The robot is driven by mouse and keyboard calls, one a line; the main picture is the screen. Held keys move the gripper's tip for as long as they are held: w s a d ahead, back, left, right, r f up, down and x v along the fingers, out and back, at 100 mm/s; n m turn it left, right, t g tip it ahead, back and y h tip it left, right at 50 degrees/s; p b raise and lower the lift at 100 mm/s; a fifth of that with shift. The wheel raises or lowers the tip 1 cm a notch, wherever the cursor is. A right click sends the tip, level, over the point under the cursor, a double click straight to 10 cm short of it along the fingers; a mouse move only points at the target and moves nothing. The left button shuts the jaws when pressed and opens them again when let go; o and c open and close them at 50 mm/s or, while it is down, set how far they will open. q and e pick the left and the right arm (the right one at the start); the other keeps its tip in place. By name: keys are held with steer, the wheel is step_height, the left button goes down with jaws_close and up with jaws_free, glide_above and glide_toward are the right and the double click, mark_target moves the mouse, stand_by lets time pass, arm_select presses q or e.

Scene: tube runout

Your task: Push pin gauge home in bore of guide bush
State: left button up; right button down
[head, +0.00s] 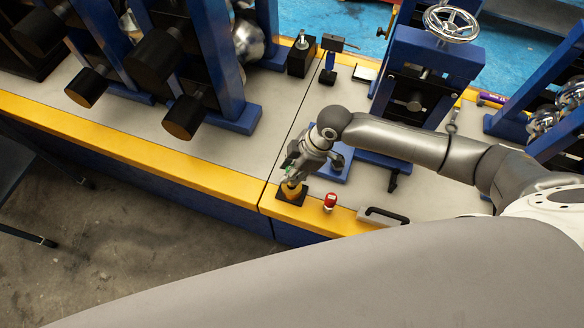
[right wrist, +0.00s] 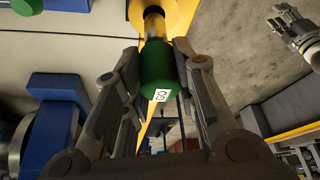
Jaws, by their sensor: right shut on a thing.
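In the head view the bush (head: 292,189) stands on a dark square base at the bench's front edge. My right gripper (head: 292,170) is above it, shut on the green handle, with a finger on each side in the right wrist view (right wrist: 160,58). My left gripper (right wrist: 287,22) hangs apart at upper right there; its opening is unclear.
A red-topped piece (head: 330,202) stands just right of the bush. A black handle (head: 384,216) lies farther right on the yellow edge. Blue roller stands (head: 225,60) and a handwheel unit (head: 440,50) rise behind.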

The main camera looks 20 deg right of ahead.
steer(key=shift+p, duration=0.85)
stand_by(1.4)
steer(key=shift+f+b, duration=1.9)
steer(key=shift+f, duration=0.9)
steer(key=c, duration=1.1)
jaws_free()
steer(key=v, duration=1.2)
